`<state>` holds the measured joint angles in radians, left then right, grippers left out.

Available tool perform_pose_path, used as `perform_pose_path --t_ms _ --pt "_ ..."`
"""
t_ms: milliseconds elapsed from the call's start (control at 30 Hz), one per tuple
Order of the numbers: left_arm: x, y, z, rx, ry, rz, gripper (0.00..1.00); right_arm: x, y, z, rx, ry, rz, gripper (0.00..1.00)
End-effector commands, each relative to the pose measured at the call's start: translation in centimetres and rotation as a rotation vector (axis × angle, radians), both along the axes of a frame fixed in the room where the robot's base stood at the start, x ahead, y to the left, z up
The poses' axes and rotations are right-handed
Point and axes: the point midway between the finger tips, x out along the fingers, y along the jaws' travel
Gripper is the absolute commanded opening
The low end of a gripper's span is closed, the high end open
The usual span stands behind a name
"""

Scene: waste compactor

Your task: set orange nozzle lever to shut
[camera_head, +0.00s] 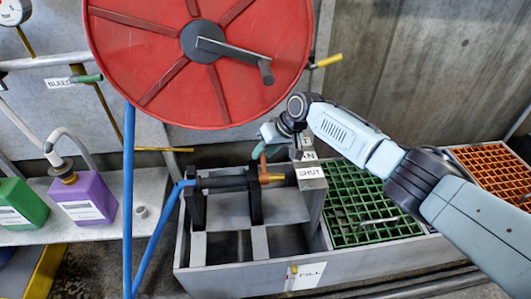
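The orange nozzle lever (263,163) stands roughly upright on the dark nozzle (228,182), which lies across black brackets in a grey box at the lower middle. An orange tip (273,178) is at the nozzle's right end. A white SHUT label (310,173) is to the right of it, with a partly hidden label ending in N (308,156) just above. My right gripper (260,148) reaches in from the right and is at the lever's upper end. Its fingers are too small to tell whether they are closed on the lever. My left gripper is not in view.
A red hose reel (160,75) with a crank hangs above, close to my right wrist. A blue hose (128,200) runs down at the left. Green (350,200) and orange (490,165) grates are at the right. Purple (88,198) and green (18,205) jugs stand on the left shelf.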

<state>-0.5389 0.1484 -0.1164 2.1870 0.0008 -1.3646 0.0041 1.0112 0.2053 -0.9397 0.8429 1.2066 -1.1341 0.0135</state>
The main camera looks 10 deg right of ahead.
Motion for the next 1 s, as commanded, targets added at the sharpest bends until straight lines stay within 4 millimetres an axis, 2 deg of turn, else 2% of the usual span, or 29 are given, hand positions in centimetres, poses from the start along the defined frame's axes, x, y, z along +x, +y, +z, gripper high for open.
perform_pose_path --t_ms 300,567,1000 --pt "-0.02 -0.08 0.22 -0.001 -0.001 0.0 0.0 0.04 0.06 -0.07 0.0 -0.001 0.0 0.35" --pt "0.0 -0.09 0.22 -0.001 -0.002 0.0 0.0 0.03 0.04 -0.09 0.0 0.0 0.0 0.01" --pt "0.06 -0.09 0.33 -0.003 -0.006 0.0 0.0 -0.02 0.0 -0.05 -0.001 -0.005 0.0 0.0"
